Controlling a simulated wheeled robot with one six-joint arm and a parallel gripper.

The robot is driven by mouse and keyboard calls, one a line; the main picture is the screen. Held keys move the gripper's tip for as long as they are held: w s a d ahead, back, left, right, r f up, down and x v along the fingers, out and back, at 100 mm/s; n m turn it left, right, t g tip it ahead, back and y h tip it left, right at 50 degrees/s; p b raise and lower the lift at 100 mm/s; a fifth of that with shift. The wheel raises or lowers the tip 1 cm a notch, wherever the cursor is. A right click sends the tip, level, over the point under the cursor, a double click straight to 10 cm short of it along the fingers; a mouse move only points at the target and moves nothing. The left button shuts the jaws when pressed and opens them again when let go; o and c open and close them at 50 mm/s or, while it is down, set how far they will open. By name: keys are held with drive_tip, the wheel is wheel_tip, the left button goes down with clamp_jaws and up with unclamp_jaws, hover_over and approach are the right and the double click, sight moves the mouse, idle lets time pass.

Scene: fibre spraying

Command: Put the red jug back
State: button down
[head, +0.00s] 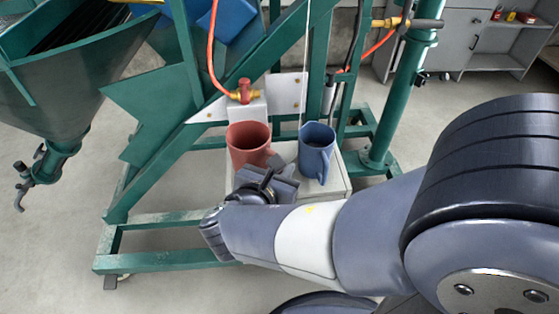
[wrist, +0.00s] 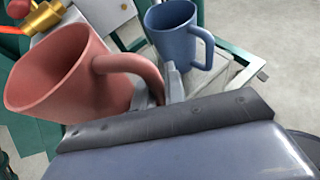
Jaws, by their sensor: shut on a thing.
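The red jug (head: 248,143) is at the left of a small pale stand in the head view, beside the blue jug (head: 317,153). It fills the left of the wrist view (wrist: 65,75), with its handle towards my gripper. My gripper (head: 268,180) is in front of the red jug. In the wrist view my gripper (wrist: 168,88) is shut on the red jug's handle. The fingertips are partly hidden by the handle. I cannot tell whether the jug's base touches the stand.
The pale stand (head: 328,190) sits within a green metal frame (head: 160,222). The blue jug stands close to the right, also in the wrist view (wrist: 175,40). A red and brass valve (head: 244,92) with an orange hose is just behind. Open floor (head: 185,285) lies in front.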

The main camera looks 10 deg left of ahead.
drive_tip(key=w+a+b, duration=0.1)
drive_tip(key=w, duration=0.5)
drive_tip(key=f+b, duration=0.1)
drive_tip(key=f, duration=0.1)
drive_tip(key=f+b, duration=0.1)
drive_tip(key=f, duration=0.1)
drive_tip(key=f+b, duration=0.1)
drive_tip(key=f, duration=0.1)
drive_tip(key=shift+w+a+f+b, duration=0.3)
drive_tip(key=shift+w+f+b, duration=0.05)
drive_tip(key=shift+f+b, duration=0.05)
drive_tip(key=shift+w+f, duration=0.15)
drive_tip(key=shift+f, duration=0.1)
drive_tip(key=shift+r, duration=0.1)
